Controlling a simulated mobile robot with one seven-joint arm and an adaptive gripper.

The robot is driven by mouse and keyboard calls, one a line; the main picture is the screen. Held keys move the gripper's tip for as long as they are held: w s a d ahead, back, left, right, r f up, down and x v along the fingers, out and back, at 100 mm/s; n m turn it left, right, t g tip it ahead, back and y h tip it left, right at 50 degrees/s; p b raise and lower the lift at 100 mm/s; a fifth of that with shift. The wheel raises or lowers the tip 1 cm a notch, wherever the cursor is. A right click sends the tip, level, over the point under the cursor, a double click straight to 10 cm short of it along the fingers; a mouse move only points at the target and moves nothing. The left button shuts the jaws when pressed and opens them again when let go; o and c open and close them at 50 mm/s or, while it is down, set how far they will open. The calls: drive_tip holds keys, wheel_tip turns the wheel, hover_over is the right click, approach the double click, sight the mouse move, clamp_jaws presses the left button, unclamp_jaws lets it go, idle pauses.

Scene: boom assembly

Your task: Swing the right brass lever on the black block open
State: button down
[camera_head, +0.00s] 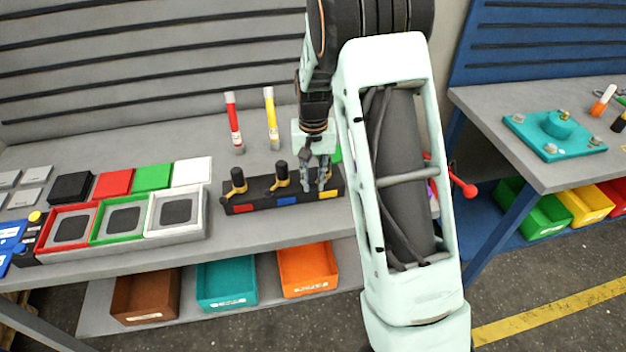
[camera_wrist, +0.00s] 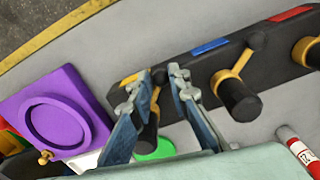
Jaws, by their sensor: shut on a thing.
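The black block (camera_head: 264,205) stands on the grey bench with three brass levers, each with a black knob, above red, blue and yellow labels. My gripper (camera_head: 313,184) is over the right lever, at the yellow-label end. In the wrist view, my gripper's fingers (camera_wrist: 157,80) stand on both sides of the right lever (camera_wrist: 149,128), whose black knob shows between them. My gripper is shut on this lever; its brass part is mostly hidden. The middle lever (camera_head: 281,176) and left lever (camera_head: 236,181) are clear of my gripper; the middle one also shows in the wrist view (camera_wrist: 236,88).
A red marker (camera_head: 234,122) and a yellow marker (camera_head: 271,117) stand behind the block. Framed trays (camera_head: 178,215) and coloured tiles (camera_head: 152,177) lie to the left. A purple part (camera_wrist: 60,118) lies just beyond the block's right end. Bins sit below the bench.

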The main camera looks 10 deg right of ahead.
sight(343, 185)
drive_tip(key=shift+w+r+n, duration=0.1)
drive_tip(key=shift+n, duration=0.3)
drive_tip(key=shift+s+d+r+n+b, duration=0.15)
drive_tip(key=shift+d+n+b, duration=0.15)
drive_tip(key=shift+n, duration=0.4)
drive_tip(key=shift+s+d+f+n+b, duration=0.15)
drive_tip(key=shift+d+n+b, duration=0.2)
drive_tip(key=shift+n, duration=0.35)
drive_tip(key=shift+s+d+r+n+b, duration=0.15)
drive_tip(key=shift+d+n+b, duration=0.15)
drive_tip(key=shift+n, duration=0.4)
drive_tip(key=shift+s+d+n, duration=0.1)
drive_tip(key=shift+d+n, duration=0.5)
drive_tip(key=shift+n, duration=0.6)
drive_tip(key=shift+d+n, duration=0.55)
drive_tip(key=shift+n, duration=0.65)
drive_tip(key=shift+w+d+n, duration=0.15)
drive_tip(key=shift+d+n, duration=0.4)
drive_tip(key=shift+n, duration=0.5)
drive_tip(key=shift+w+d+n, duration=0.15)
drive_tip(key=shift+d+n, duration=0.4)
drive_tip(key=shift+n, duration=0.5)
drive_tip(key=shift+w+d+n+p, duration=0.25)
drive_tip(key=shift+d+n+p, duration=0.15)
drive_tip(key=shift+n, duration=0.5)
drive_tip(key=shift+w+d+n+p, duration=0.25)
drive_tip(key=shift+d+n, duration=0.1)
drive_tip(key=shift+n, duration=0.55)
